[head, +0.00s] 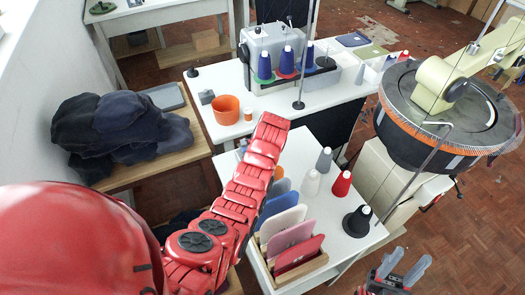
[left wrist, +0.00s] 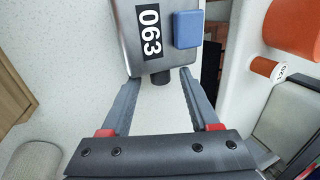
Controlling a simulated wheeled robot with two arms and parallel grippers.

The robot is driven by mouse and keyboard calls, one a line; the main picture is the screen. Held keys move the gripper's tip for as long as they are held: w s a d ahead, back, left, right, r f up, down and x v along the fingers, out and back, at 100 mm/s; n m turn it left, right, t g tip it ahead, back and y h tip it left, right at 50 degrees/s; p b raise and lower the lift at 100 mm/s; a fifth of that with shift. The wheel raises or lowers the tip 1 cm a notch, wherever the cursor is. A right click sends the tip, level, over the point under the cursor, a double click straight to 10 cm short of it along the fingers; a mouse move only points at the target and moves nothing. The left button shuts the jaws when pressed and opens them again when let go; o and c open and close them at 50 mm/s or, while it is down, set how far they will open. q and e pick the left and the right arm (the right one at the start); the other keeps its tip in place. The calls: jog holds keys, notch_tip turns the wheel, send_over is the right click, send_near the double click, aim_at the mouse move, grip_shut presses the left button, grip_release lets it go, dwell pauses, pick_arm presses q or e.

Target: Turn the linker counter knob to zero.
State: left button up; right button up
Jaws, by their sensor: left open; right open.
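The linker counter (left wrist: 166,38) is a grey box with a 063 label and a blue block on its face, at the top of the left wrist view. Its dark round knob (left wrist: 160,79) sticks out of the near side. My left gripper (left wrist: 158,83) is open, its fingertips on either side of the knob; I cannot tell whether they touch it. In the head view my red left arm hides that gripper, and I cannot surely pick out the counter. My right gripper (head: 405,265) is open and empty at the bottom right of the head view.
An orange bucket (head: 226,109) and small orange spool (head: 248,115) stand on the back table. Yarn cones (head: 342,184) and a rack of coloured panels (head: 292,250) are on the near table. A round linking machine (head: 450,105) stands right; dark garments (head: 120,125) lie left.

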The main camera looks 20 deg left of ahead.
pick_arm(q)
jog(key=shift+c, duration=0.4)
grip_shut()
jog(key=shift+w+a+f+g+h+b, duration=0.1)
jog(key=shift+w+a+g+h+b, duration=0.15)
jog(key=shift+g+h+b, duration=0.5)
jog(key=b, duration=0.3)
jog(key=g+h+b, duration=0.1)
jog(key=b, duration=0.2)
jog(key=shift+w+a+h+b, duration=0.1)
jog(key=shift+w+h+b, duration=0.15)
jog(key=shift+b, duration=0.15)
jog(key=shift+s+b, duration=0.15)
jog(key=shift+b, duration=0.15)
jog(key=shift+r, duration=0.25)
